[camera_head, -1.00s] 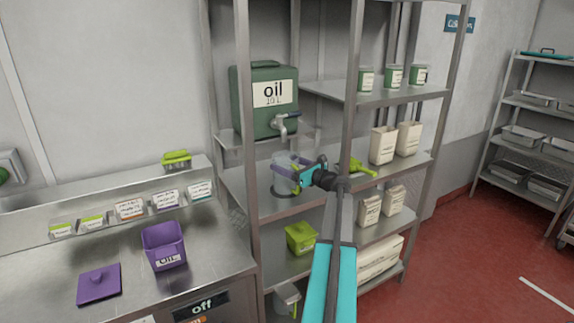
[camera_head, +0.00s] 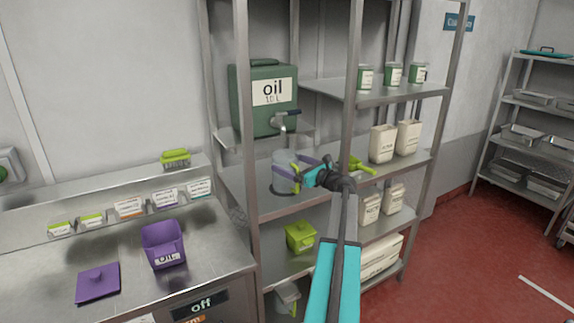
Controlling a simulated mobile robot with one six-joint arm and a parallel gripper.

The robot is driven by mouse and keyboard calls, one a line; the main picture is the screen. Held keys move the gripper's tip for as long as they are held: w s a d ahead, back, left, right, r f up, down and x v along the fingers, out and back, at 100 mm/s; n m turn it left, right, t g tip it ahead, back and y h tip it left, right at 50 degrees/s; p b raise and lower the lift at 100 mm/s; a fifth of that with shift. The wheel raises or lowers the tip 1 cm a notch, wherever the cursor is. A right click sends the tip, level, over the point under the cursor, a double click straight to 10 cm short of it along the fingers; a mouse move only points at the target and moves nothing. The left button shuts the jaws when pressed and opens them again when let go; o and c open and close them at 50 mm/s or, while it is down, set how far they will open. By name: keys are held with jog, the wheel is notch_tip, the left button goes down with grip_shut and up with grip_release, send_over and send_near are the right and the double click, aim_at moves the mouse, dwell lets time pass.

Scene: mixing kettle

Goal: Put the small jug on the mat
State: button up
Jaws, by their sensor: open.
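The small jug (camera_head: 284,158) looks clear and stands upright on the middle shelf, below the tap of the oil container. A dark patch, seemingly the mat (camera_head: 284,190), shows at the jug's base; the jug appears to be on it, but its edge is hard to make out. My gripper (camera_head: 289,167) is open, with its purple fingers at the jug's right side. The fingers partly cover the jug, and I cannot tell whether they touch it.
The green oil container (camera_head: 248,112) with its tap (camera_head: 281,123) is above the jug. Shelf posts (camera_head: 247,170) stand close to my arm. A lime-green item (camera_head: 362,167) lies right of my gripper. A purple oil tub (camera_head: 162,245) stands on the left counter.

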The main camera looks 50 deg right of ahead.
jog(key=s+b, duration=0.1)
jog(key=s, duration=0.8)
jog(key=shift+s+a+b, duration=0.3)
jog(key=shift+s+a, duration=0.05)
jog(key=shift+s, duration=0.1)
dwell(0.5)
